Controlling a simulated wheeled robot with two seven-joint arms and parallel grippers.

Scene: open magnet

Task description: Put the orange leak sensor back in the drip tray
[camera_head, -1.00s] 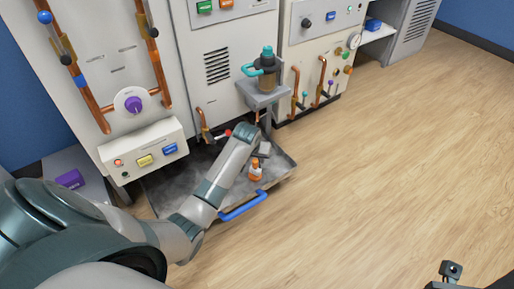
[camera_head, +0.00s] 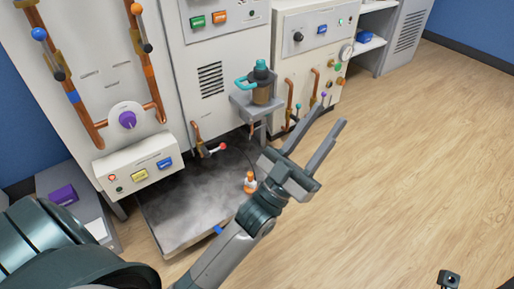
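The orange leak sensor (camera_head: 250,183), orange with a pale band, appears to stand upright in the grey drip tray (camera_head: 185,208) at its right side. My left forearm and wrist cross in front of the tray and hide its right part and most of its blue handle (camera_head: 218,230). My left gripper (camera_head: 333,114) is open and empty, its two fingers apart and pointing up and right, beyond the sensor and apart from it. Only a small dark part of my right arm (camera_head: 449,279) shows at the bottom right; its fingers cannot be made out.
White cabinets with copper pipes and a purple knob (camera_head: 127,120) stand behind the tray. A teal-topped canister (camera_head: 261,84) sits on a grey bracket (camera_head: 258,107) above the tray's back right. A red-tipped valve lever (camera_head: 218,148) juts out over the tray. The wood floor at right is clear.

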